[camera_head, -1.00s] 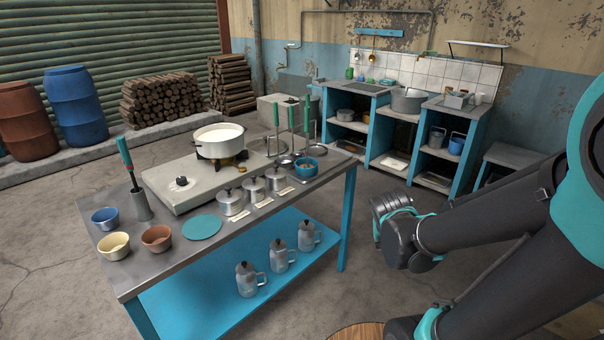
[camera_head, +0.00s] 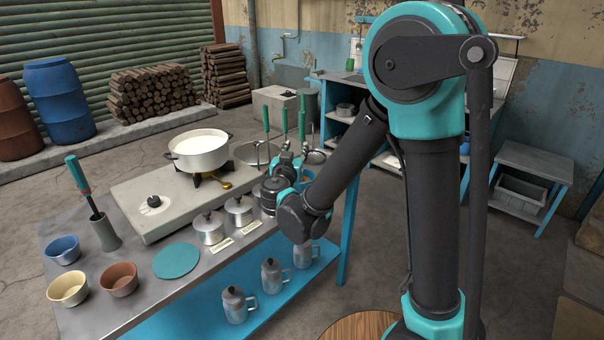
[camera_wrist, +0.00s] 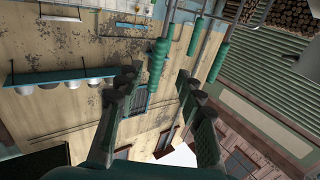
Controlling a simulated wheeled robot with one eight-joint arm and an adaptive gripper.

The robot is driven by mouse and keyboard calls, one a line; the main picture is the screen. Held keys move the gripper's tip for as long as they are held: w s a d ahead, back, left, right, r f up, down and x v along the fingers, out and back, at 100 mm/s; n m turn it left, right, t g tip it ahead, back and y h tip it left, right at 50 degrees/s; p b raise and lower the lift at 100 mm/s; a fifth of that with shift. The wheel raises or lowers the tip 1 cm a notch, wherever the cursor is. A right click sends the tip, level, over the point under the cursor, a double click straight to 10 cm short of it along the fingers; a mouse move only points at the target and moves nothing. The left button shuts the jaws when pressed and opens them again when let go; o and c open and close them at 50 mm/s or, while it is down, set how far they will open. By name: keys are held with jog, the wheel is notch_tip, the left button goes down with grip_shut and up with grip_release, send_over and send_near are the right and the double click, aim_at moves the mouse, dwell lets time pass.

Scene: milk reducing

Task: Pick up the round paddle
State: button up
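Several long tools with green handles stand upright at the right end of the table. The left one (camera_head: 265,118) rises above a flat round metal head, which looks like the round paddle; the middle one (camera_head: 284,121) and the right one (camera_head: 302,122) have lower ends partly hidden by my arm. My gripper (camera_head: 288,158) is beside these tools, below their handles. In the wrist view my gripper (camera_wrist: 160,82) has its fingers spread, with a green handle (camera_wrist: 157,60) showing in the gap. I cannot tell which tool this is, or whether it lies between the fingers or beyond them.
A white pot (camera_head: 200,152) sits on the stove (camera_head: 150,197). Lidded metal pots (camera_head: 209,229) stand close to my gripper. Bowls (camera_head: 120,279) and a turquoise disc (camera_head: 176,260) are at the table's left. Metal jugs (camera_head: 237,305) stand on the lower shelf.

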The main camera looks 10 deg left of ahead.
aim_at(302, 135)
jog(key=w, duration=0.9)
jog(key=shift+w+d, duration=0.3)
jog(key=shift+d, duration=0.1)
jog(key=shift+w+d+r, duration=0.1)
jog(key=shift+w+r, duration=0.05)
jog(key=shift+w, duration=1.2)
jog(key=shift+w+d+r, duration=0.1)
jog(key=shift+w, duration=1.2)
grip_shut()
